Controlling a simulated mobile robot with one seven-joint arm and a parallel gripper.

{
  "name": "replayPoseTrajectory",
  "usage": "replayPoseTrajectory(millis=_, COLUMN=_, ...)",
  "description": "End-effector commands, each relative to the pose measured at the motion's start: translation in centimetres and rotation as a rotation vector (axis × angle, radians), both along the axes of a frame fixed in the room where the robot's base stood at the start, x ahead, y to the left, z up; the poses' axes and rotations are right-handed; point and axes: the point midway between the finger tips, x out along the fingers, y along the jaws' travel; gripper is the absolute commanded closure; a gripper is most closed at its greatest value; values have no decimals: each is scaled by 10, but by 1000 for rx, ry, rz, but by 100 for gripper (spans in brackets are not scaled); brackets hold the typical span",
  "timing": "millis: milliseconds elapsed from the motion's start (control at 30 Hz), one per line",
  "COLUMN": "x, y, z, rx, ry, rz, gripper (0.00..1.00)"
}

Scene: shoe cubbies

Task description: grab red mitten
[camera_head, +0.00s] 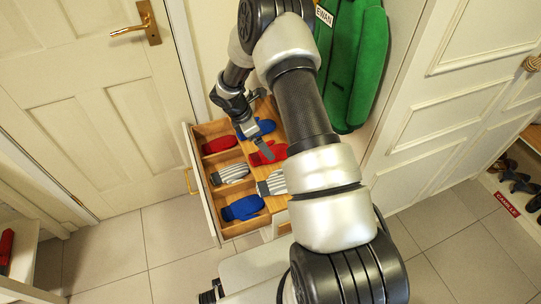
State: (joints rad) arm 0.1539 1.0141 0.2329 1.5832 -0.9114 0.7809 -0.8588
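Two red mittens lie in the open wooden drawer (200,190). One red mitten (219,144) lies in the far left compartment and shows whole. The other red mitten (274,153) lies in the right part of the drawer, partly hidden by my gripper and near my arm. My gripper (260,145) points down over the drawer, its fingers at this right red mitten. Whether the fingers touch it or only hover above it cannot be told. The gap between the fingers is unclear.
The drawer also holds blue mittens (243,208) and grey striped mittens (231,174), split by wooden dividers. A green coat (356,65) hangs behind my arm. A white door (85,100) stands at left, white cabinet doors (455,110) at right. Tiled floor (165,245) is clear in front.

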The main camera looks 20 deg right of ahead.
Motion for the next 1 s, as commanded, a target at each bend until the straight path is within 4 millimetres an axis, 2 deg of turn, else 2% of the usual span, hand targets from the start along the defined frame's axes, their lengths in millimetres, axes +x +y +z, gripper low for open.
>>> replayPoseTrajectory(millis=233, x=0, y=-6, z=-14, rx=0, ry=1, rz=-3, gripper=4)
replayPoseTrajectory(millis=500, x=1, y=-21, z=-50, rx=1, ry=0, rz=-2, gripper=4)
replayPoseTrajectory(millis=767, x=1, y=-22, z=-52, rx=0, ry=-1, rz=-1, gripper=4)
replayPoseTrajectory(millis=1000, x=1, y=-22, z=-52, rx=0, ry=0, rz=-1, gripper=44)
